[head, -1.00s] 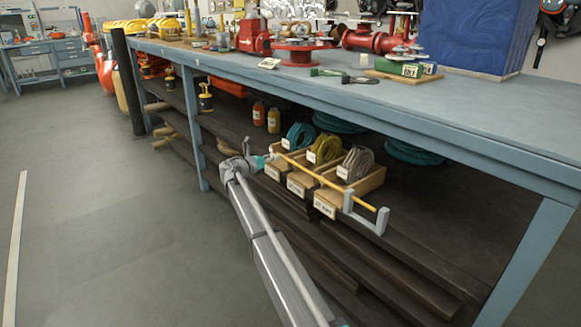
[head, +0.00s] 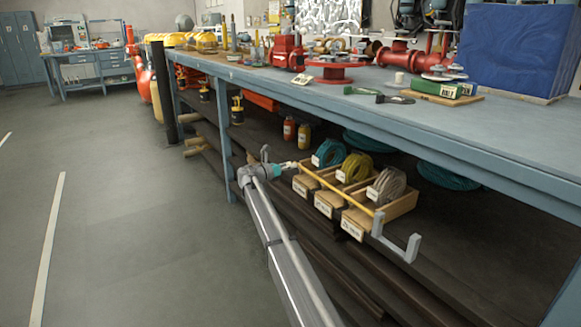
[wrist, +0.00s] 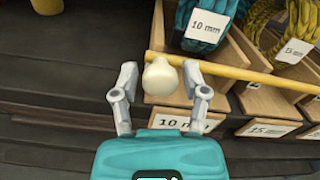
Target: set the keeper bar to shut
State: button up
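The keeper bar is a yellow rod (head: 345,194) running along the front of the rope bins under the bench. Its right end is at the left prong of a grey two-pronged bracket (head: 393,243), and the gap between the prongs is empty. In the wrist view the bar (wrist: 235,73) runs off to the right from behind a cream end knob (wrist: 161,80). My gripper (wrist: 161,72) has one finger on each side of the knob, close against it. In the head view my gripper (head: 289,167) is at the bar's left end.
Wooden bins (head: 402,207) hold teal, yellow and grey rope coils, with tags on their fronts. The blue bench top (head: 330,95) overhangs the shelf. The floor (head: 130,230) at left is clear.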

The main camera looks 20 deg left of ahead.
jog(key=shift+o, duration=0.3)
jog(key=shift+s+a, duration=0.1)
jog(key=v, duration=1.1)
jog(key=shift+s+a, duration=0.25)
jog(key=shift+s, duration=0.05)
jog(key=shift+s, duration=0.15)
dwell(0.3)
